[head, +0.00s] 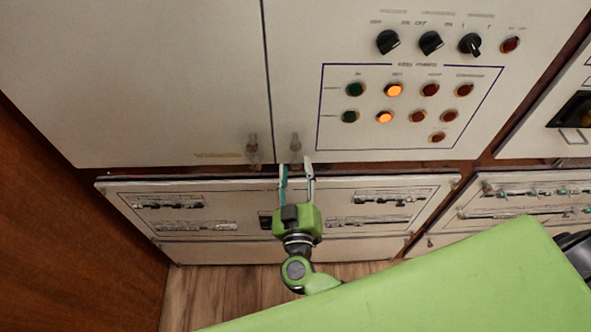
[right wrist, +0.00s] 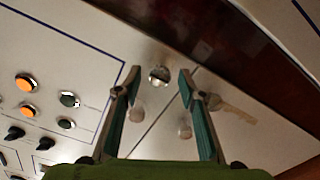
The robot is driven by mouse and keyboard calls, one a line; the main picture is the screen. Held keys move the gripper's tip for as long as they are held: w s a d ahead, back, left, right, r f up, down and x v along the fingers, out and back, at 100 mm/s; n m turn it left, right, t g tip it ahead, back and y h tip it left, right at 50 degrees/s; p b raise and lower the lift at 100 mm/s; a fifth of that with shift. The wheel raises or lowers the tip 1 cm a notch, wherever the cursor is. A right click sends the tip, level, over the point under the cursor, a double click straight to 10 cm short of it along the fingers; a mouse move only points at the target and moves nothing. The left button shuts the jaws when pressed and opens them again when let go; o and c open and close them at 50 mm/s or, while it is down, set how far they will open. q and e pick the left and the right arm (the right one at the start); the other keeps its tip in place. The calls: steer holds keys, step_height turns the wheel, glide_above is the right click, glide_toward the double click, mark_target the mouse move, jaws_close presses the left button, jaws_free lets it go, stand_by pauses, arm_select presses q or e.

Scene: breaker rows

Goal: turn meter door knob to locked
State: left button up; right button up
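Two pale door fittings sit at the bottom of the upper cabinet, one on each side of the door seam: a left fitting (head: 253,150) and a right fitting (head: 296,147). In the right wrist view a round chrome knob (right wrist: 158,76) shows between the fingertips, with a pale fitting (right wrist: 137,110) beside it. No readable mark shows the knob's locked position. My right gripper (head: 297,168) is open, its fingers pointing at the right fitting; it also shows in the right wrist view (right wrist: 159,77). Contact cannot be told. My left gripper is not in view.
The right door carries a panel of lamps (head: 394,90), some lit orange, and black rotary switches (head: 431,42) above. A lower cabinet (head: 235,250) with breaker rows stands under my right gripper. A brown wooden side (head: 60,200) bounds the left.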

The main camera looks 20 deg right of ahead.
jaws_close()
